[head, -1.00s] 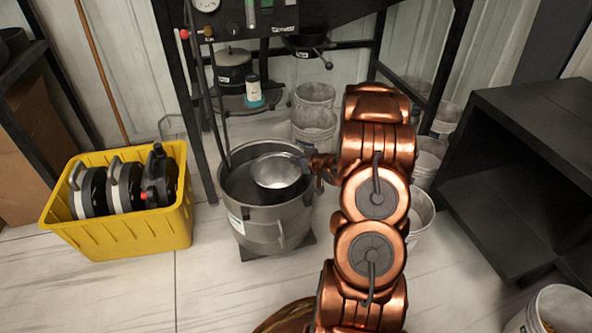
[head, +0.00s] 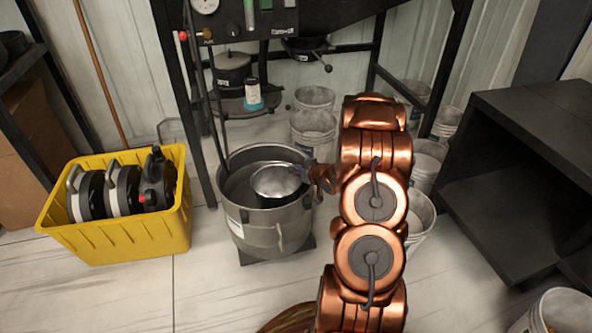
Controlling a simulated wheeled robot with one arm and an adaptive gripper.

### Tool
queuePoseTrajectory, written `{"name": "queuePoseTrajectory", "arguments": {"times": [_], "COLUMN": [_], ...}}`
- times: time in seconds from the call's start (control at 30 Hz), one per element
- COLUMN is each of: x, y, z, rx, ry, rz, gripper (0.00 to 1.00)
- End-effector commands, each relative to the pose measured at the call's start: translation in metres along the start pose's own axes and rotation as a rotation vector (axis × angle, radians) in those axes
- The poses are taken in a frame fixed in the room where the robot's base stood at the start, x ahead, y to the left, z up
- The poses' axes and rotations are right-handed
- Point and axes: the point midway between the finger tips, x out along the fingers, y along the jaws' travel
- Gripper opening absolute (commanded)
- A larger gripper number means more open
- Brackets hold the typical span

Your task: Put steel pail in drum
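The drum (head: 272,235) is a large open grey metal vessel standing on the floor near the middle of the head view. The steel pail (head: 274,181) is a small shiny round vessel inside the drum's mouth, tilted, with its round face toward the camera. My gripper (head: 306,174) reaches in from the right over the drum's right rim, at the pail's right edge. The fingertips are small and partly hidden, so I cannot tell whether they are closed on the pail. The pail's lower side and the contact with the drum's inside are hidden.
A yellow crate (head: 130,236) with several black-and-white discs stands left of the drum. White buckets (head: 314,130) stand behind it and to the right, partly behind my arm. A dark frame (head: 182,110) rises behind the drum. A black shelf (head: 520,165) stands at right.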

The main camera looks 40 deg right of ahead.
Motion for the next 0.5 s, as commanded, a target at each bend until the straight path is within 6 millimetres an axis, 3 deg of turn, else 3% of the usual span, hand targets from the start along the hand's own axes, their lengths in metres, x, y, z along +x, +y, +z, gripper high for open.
{"name": "queuePoseTrajectory", "arguments": {"times": [0.17,0.5], "x": [-0.015,-0.08], "y": [0.001,0.001], "z": [-0.003,-0.004], "rx": [0.001,0.002], "ry": [-0.001,-0.002], "rz": [0.002,0.002], "gripper": [0.17,0.17]}}
